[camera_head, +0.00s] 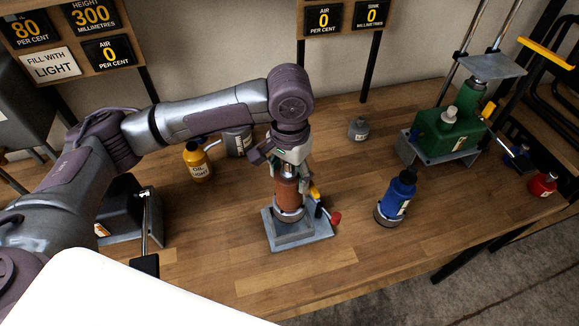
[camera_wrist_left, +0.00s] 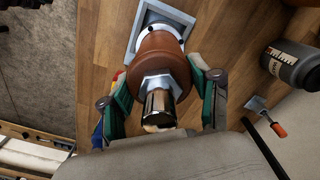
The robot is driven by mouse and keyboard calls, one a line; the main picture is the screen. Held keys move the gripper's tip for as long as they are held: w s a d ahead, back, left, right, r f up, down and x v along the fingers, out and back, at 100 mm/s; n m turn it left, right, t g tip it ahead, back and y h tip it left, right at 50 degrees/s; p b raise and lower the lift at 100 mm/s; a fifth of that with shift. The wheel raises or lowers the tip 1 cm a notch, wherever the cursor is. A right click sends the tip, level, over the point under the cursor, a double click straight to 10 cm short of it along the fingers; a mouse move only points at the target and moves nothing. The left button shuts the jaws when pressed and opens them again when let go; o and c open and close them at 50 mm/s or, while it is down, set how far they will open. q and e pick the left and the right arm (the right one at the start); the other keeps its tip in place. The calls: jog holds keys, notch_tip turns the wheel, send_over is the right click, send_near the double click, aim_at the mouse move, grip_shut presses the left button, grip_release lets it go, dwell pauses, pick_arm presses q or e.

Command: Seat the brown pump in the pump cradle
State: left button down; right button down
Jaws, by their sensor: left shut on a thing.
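The brown pump (camera_head: 287,193) stands upright over the pump cradle (camera_head: 312,232), a grey block and base plate on the bench. Its lower end meets the cradle's ring; I cannot tell whether it is fully down in it. My left gripper (camera_head: 289,172) is shut on the pump from above, around its upper part. In the left wrist view the pump (camera_wrist_left: 158,52) shows its brown body, hex collar and chrome rod between the green-sided fingers (camera_wrist_left: 162,100). The cradle (camera_wrist_left: 172,14) shows beyond it. My right gripper is not in view.
A lever with yellow and red ends (camera_head: 320,203) stands beside the cradle's right. A blue bottle (camera_head: 397,196) stands to the right, a yellow oil bottle (camera_head: 197,162) behind left, a grey weight (camera_head: 358,129) behind. A green machine (camera_head: 445,132) stands at back right.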

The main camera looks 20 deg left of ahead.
aim_at(289, 194)
pick_arm(q)
jog(key=shift+f, duration=1.05)
jog(key=shift+r, duration=0.1)
jog(key=shift+p, duration=1.9)
dwell(1.1)
jog(key=shift+f+b, duration=0.45)
jog(key=shift+f, duration=1.85)
jog(key=shift+c, duration=0.9)
grip_release()
jog(key=shift+s, duration=0.1)
jog(key=shift+f, duration=0.1)
notch_tip(289, 194, up, 12)
